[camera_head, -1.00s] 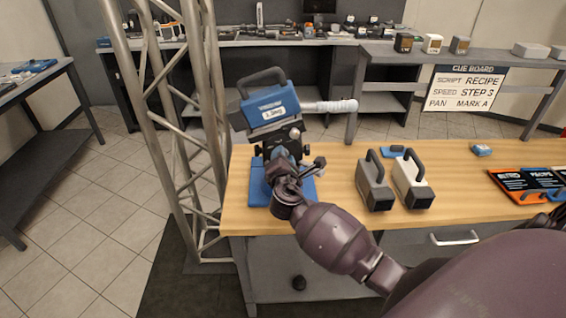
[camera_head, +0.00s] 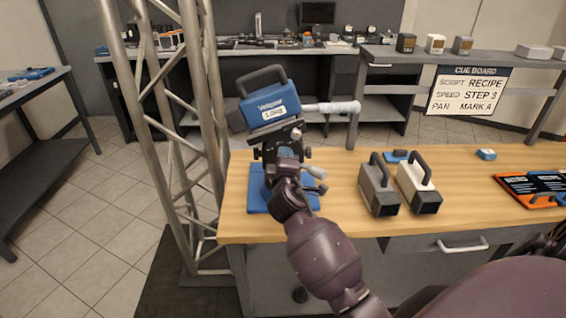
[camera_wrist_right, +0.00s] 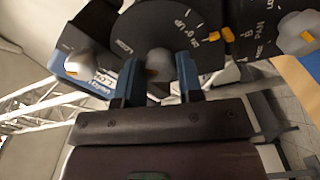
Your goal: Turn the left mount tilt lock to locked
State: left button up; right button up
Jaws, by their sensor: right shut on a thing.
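The left mount (camera_head: 284,140) stands on a blue base plate (camera_head: 262,203) at the table's left end. It carries a blue camera (camera_head: 268,105) with a top handle and a pale handle bar on its right. My right gripper (camera_head: 285,172) is at the mount's near side. In the wrist view, the right gripper (camera_wrist_right: 159,82) has its two blue fingers on either side of a grey knob (camera_wrist_right: 158,64), shut on it. A dark dial plate (camera_wrist_right: 140,30) with white marks lies behind. Another knob (camera_wrist_right: 80,62) with an orange line sits left, beside white lettering. My left gripper is not in view.
A grey camera (camera_head: 377,188) and a white-and-grey one (camera_head: 417,187) stand right of the mount on the wooden table (camera_head: 330,226). A metal truss (camera_head: 190,130) rises close to the table's left end. Dark boards (camera_head: 535,186) lie at the right.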

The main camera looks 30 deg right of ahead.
jog(key=shift+m, duration=0.7)
jog(key=o, duration=0.9)
jog(key=v, duration=1)
jog(key=shift+s+a+b, duration=0.2)
jog(key=shift+s+b, duration=0.15)
